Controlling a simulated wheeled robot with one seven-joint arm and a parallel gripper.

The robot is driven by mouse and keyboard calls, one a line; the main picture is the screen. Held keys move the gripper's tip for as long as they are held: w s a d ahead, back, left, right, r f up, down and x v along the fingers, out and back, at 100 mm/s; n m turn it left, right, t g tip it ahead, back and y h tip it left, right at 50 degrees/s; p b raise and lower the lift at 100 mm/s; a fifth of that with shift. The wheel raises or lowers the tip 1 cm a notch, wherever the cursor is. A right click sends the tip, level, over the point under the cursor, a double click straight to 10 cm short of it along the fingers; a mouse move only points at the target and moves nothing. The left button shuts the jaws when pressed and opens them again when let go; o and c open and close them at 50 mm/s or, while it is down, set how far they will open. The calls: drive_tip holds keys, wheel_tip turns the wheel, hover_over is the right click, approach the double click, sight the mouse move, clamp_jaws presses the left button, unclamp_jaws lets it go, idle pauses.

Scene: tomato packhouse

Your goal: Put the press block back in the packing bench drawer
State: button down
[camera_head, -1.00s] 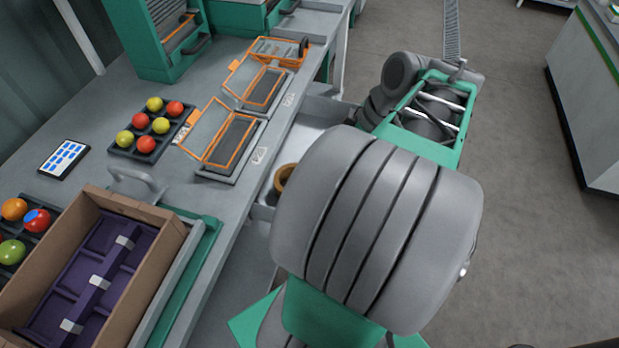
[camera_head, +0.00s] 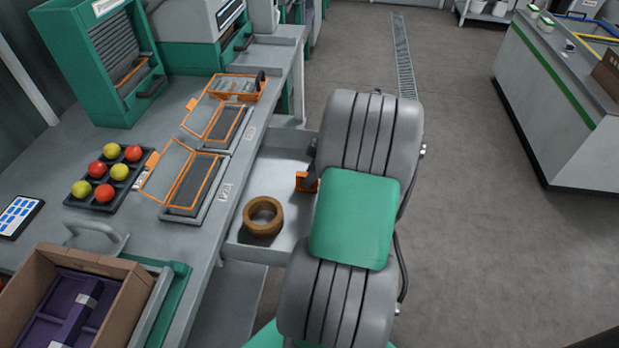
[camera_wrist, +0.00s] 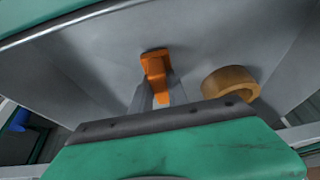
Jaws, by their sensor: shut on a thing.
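The press block is orange. In the wrist view the press block (camera_wrist: 155,68) is between the fingertips of my gripper (camera_wrist: 157,92), which is shut on it. In the head view a bit of the orange block (camera_head: 303,182) shows at the left edge of my arm, which hides my gripper and the rest of the block. The packing bench drawer (camera_head: 277,168) is pulled out, and the block is over or in it. The grey drawer floor also fills much of the wrist view (camera_wrist: 95,60). I cannot tell whether the block touches the floor.
A brown tape roll (camera_head: 263,216) lies in the drawer; in the wrist view it is right of my gripper (camera_wrist: 230,84). The bench (camera_head: 130,232) on the left carries orange-framed presses (camera_head: 190,185), a fruit tray (camera_head: 106,178) and a cardboard box (camera_head: 120,268).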

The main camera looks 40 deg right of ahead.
drive_tip(key=shift+f, duration=0.45)
drive_tip(key=c, duration=1.3)
unclamp_jaws()
drive_tip(key=p+v, duration=0.1)
drive_tip(key=v, duration=1.1)
drive_tip(key=shift+r+p, duration=0.2)
drive_tip(key=shift+p, duration=0.2)
